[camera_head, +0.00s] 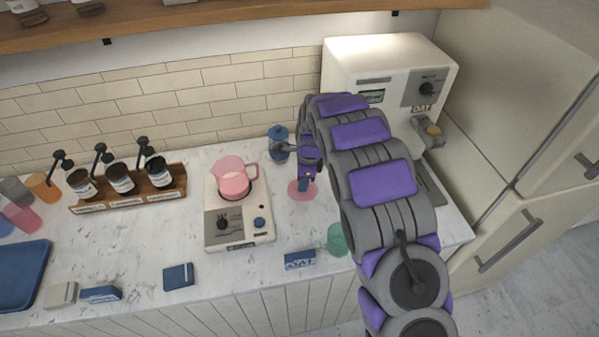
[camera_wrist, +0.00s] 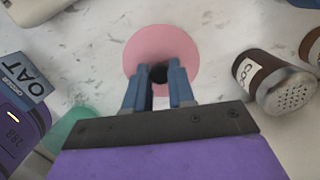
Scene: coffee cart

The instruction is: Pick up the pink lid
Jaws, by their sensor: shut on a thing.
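The pink lid (camera_head: 301,193) is a flat round disc on or just above the marble counter, right of the pink pitcher. In the wrist view the pink lid (camera_wrist: 160,52) shows from above, with a dark knob (camera_wrist: 158,73) at its middle. My gripper (camera_wrist: 159,75) has its two blue fingers at either side of the knob, shut on it. In the head view my gripper (camera_head: 304,183) is over the lid and hides part of it. I cannot tell whether the lid touches the counter.
A pink pitcher (camera_head: 233,180) stands on a white scale-like appliance (camera_head: 238,229). A blue-lidded jar (camera_head: 279,150) is behind my gripper. A green cup (camera_head: 338,240) and an OAT box (camera_head: 300,260) are in front. A brown shaker (camera_wrist: 276,82) lies close by.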

